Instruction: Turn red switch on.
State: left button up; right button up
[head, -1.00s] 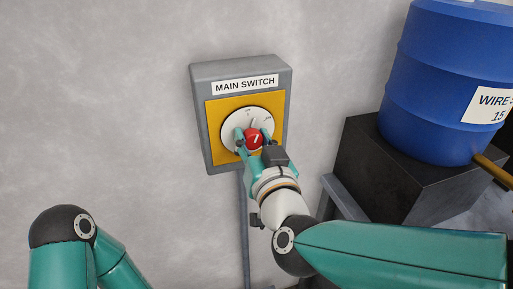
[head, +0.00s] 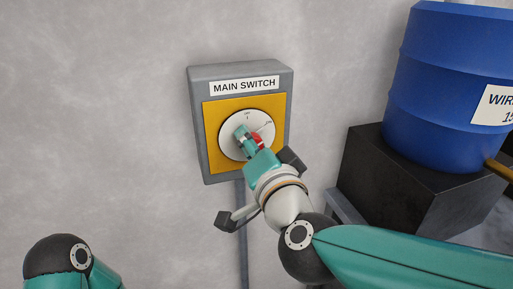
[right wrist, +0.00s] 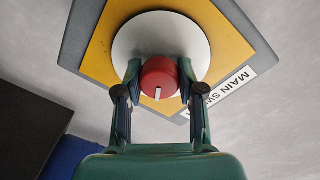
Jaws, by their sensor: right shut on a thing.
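The red switch is a round red knob (head: 257,139) on a white dial (head: 232,123) with small markings, on a grey box labelled MAIN SWITCH. In the head view the gripper partly covers it. My right gripper (head: 249,142) is shut on the knob. In the right wrist view the red knob (right wrist: 158,75) sits between the two fingertips of the right gripper (right wrist: 159,72), with a white pointer mark on its face. In the head view the pointer is hidden. My left gripper is out of view; only part of that arm shows at lower left.
The grey switch box (head: 197,130) with a yellow plate (head: 213,158) is on a grey wall, with a conduit (head: 241,210) running down from it. To the right a blue barrel (head: 440,90) stands on a black block (head: 385,185). The wall left of the box is clear.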

jog(key=shift+d, duration=0.15)
jog(key=o, duration=1.2)
jog(key=shift+w, duration=0.1)
jog(key=shift+c, duration=0.2)
jog(key=v, duration=1.2)
